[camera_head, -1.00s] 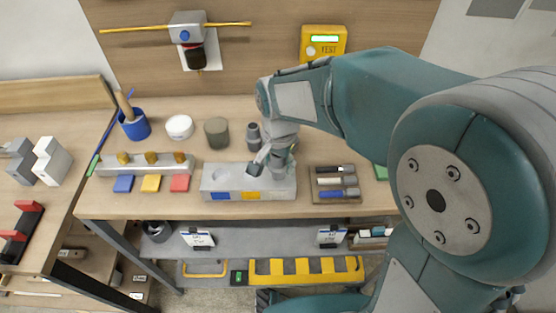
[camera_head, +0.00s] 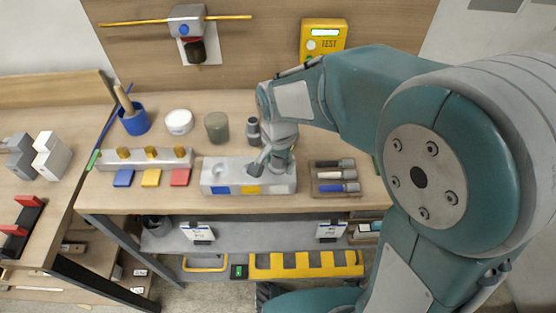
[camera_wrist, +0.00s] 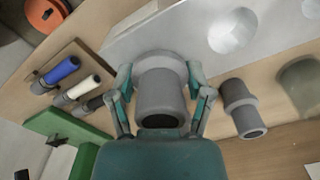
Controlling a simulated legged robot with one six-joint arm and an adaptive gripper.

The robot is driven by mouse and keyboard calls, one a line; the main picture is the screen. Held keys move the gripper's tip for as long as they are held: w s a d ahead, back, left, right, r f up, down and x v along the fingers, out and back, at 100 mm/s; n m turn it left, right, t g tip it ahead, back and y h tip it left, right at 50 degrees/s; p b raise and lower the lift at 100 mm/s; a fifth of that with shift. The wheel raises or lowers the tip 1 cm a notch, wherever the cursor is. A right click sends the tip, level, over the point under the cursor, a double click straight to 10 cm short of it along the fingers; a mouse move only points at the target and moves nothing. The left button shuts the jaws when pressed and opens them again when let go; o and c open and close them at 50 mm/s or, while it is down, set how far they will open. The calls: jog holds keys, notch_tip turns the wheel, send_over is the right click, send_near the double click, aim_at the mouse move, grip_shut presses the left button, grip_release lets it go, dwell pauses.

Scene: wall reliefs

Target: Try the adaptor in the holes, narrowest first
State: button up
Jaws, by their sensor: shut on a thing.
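My gripper (camera_wrist: 160,95) is shut on a grey stepped adaptor (camera_wrist: 160,88), which has a wide collar and a dark open end facing the wrist camera. The adaptor is at the right part of a light grey block (camera_head: 210,186) with round holes, as seen in the head view. One wide hole (camera_wrist: 232,32) shows empty in the wrist view. My fingers and the adaptor hide the block surface beneath, so I cannot tell whether the adaptor's far end is in a hole. The block's front carries blue and yellow labels. In the head view, my gripper (camera_head: 267,160) hides the adaptor.
A second grey stepped part (camera_wrist: 243,108) stands close beside my gripper. A dark green-grey cylinder (camera_head: 217,127) and white round tub (camera_head: 179,122) are behind the block. A tray of cylinders (camera_head: 335,178) lies right. A rack with brass knobs (camera_head: 150,159) is left.

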jog(key=o, duration=1.1)
jog(key=shift+f, duration=0.1)
jog(key=shift+o, duration=0.2)
notch_tip(320, 180, up, 12)
